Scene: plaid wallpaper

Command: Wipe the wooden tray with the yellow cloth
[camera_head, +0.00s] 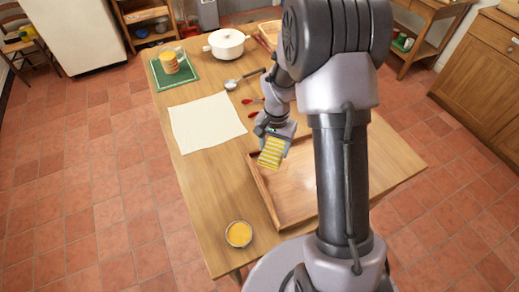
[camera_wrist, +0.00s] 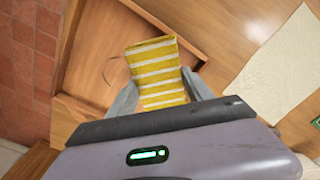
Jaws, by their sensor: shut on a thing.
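The yellow cloth (camera_head: 271,152) has white stripes and is gripped by my gripper (camera_head: 270,138) in the head view. My gripper is shut on it; in the wrist view the cloth (camera_wrist: 158,75) sits between the two grey fingers (camera_wrist: 160,96). The wooden tray (camera_head: 285,228) lies on the table, partly hidden behind my arm. The cloth is over the tray's far left corner; I cannot tell whether it touches the tray. In the wrist view the tray (camera_wrist: 85,85) lies beneath and left of the cloth, with a thin dark curved mark (camera_wrist: 108,70) on its floor.
Bare wood surrounds the bowl.

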